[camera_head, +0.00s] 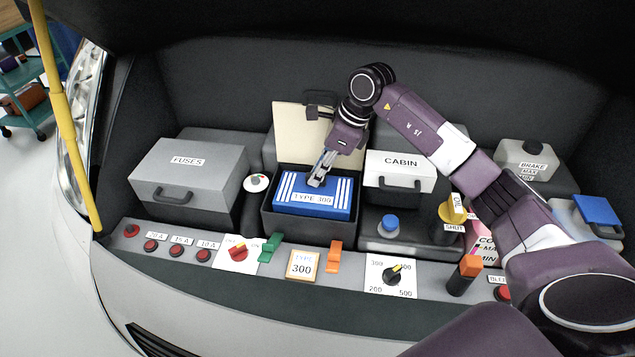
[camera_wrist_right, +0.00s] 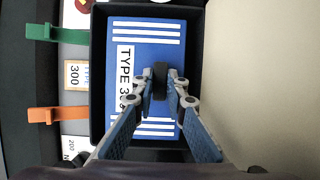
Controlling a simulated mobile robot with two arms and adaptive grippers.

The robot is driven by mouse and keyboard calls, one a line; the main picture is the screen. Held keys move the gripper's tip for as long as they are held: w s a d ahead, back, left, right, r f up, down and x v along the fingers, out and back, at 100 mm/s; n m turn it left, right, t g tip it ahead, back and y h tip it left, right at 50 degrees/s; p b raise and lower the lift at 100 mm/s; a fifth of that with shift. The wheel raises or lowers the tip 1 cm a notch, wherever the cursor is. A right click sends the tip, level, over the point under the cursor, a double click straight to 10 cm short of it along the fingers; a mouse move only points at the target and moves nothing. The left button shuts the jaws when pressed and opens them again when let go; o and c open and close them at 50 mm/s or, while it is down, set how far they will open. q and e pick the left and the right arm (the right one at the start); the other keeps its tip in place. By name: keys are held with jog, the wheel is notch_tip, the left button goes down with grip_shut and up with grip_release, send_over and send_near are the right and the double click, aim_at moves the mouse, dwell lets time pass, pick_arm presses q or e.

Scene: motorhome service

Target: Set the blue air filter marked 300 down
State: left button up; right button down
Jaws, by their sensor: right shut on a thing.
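The blue air filter (camera_head: 313,208) has white stripes and a label reading TYPE 300. It lies inside the dark open filter box (camera_head: 268,215), whose pale lid (camera_head: 291,131) stands up behind it. My right gripper (camera_head: 318,180) reaches down from above and is shut on a small dark grip on the filter's top. The right wrist view shows the fingertips (camera_wrist_right: 167,84) on that grip, over the blue filter (camera_wrist_right: 146,42), with the box wall around it. Whether the filter rests on the box floor cannot be told. My left gripper is not in view.
In front of the box are a green lever (camera_head: 271,247), an orange lever (camera_head: 334,256) and a TYPE 300 plate (camera_head: 302,266). The FUSES box (camera_head: 190,174) stands left, the CABIN box (camera_head: 400,172) right. A blue cap (camera_head: 390,224) and yellow-handled part (camera_head: 452,210) stand further right.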

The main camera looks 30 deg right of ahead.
notch_tip(320, 180, down, 4)
jog(key=shift+r+p, duration=0.1)
jog(key=shift+p, duration=0.5)
jog(key=shift+w, duration=0.1)
jog(key=c, duration=2.3)
grip_release()
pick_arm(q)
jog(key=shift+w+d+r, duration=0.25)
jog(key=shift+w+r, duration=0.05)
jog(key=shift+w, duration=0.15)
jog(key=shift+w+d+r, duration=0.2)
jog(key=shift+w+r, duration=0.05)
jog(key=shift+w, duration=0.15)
pick_arm(e)
jog(key=o, duration=0.4)
jog(key=shift+c, duration=0.2)
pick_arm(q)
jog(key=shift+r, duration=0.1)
pick_arm(e)
jog(key=b+v, duration=0.2)
jog(key=v, duration=0.9)
jog(key=shift+b, duration=0.4)
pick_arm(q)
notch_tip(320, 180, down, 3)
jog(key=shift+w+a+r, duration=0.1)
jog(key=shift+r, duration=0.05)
pick_arm(e)
jog(key=shift+d+r, duration=0.2)
jog(key=shift+r, duration=0.25)
